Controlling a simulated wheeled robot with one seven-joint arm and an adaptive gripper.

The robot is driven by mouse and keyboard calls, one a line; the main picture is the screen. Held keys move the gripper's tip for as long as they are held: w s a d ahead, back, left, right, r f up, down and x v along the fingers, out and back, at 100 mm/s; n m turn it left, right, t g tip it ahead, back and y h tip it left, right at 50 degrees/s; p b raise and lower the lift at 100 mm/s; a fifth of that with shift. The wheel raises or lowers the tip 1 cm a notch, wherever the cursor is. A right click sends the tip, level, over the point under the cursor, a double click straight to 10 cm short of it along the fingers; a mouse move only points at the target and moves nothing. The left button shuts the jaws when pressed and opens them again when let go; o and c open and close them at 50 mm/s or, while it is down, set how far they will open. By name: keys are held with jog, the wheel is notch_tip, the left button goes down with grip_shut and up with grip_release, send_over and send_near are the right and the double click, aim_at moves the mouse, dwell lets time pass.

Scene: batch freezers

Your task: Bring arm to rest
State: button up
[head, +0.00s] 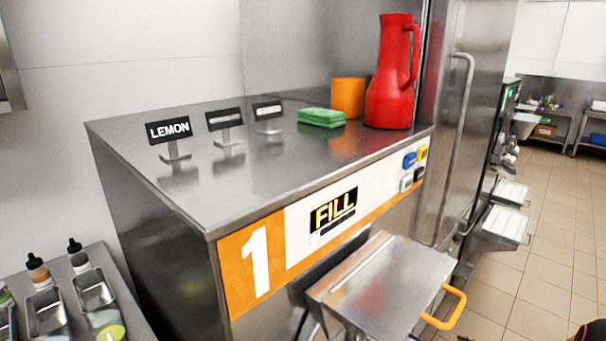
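My gripper is not in view in the head view, and no link of my arm clearly shows. I cannot tell where the arm is or whether the gripper holds anything. The batch freezer (200,232) stands in front of me, with an orange and white front panel marked "1" and "FILL". Its steel lid (385,280) with an orange handle (446,308) juts out at the lower middle. A small dark and orange shape is cut off at the bottom right corner, and I cannot tell what it is.
On the freezer top stand a red jug (391,85), an orange cup (347,97), green sponges (321,117) and label stands, one reading LEMON (168,130). Colored buttons (413,168) sit on the panel. Bottles and trays (93,292) are at lower left. Tiled floor (560,225) is open at right.

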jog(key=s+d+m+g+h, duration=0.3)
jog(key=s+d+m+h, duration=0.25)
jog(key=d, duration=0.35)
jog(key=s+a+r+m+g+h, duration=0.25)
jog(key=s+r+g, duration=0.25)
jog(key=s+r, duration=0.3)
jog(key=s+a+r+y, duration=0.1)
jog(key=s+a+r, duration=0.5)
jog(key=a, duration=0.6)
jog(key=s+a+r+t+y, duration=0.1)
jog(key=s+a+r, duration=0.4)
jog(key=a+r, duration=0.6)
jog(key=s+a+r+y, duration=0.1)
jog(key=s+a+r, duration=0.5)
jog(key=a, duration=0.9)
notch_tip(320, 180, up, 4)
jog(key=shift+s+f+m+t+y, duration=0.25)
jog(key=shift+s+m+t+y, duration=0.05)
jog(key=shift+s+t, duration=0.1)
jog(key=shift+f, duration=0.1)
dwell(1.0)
